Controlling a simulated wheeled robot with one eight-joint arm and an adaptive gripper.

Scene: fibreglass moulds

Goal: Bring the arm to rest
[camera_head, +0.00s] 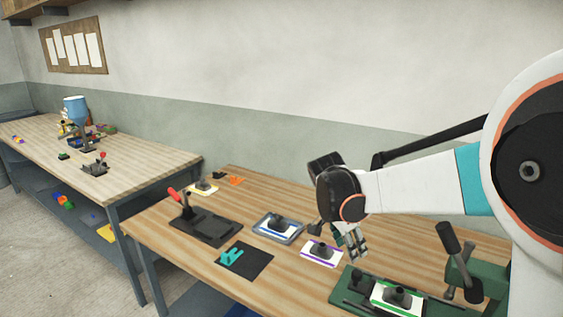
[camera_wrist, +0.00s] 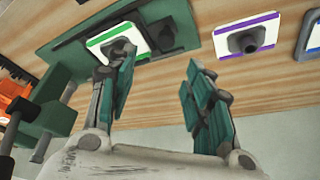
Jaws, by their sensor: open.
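My gripper (camera_head: 356,247) hangs over the near wooden table (camera_head: 150,226) in the head view, at the end of my arm reaching in from the right. In the wrist view my gripper (camera_wrist: 160,95) shows two green-padded fingers spread well apart with nothing between them. Below and beyond the fingers lie a white plate with a green edge (camera_wrist: 103,44) and a white plate with a purple edge (camera_wrist: 268,44), each bearing a dark knob. The green-edged plate (camera_head: 378,298) sits on a dark green fixture (camera_head: 343,299) in the head view.
The purple-edged plate (camera_head: 309,252) lies close to my gripper. A blue-grey tray (camera_head: 262,236), a black mat with a teal piece (camera_head: 260,262) and a red-handled black fixture (camera_head: 200,229) lie further left. A green clamp stand (camera_head: 490,283) is at right. A second bench (camera_head: 150,153) stands behind left.

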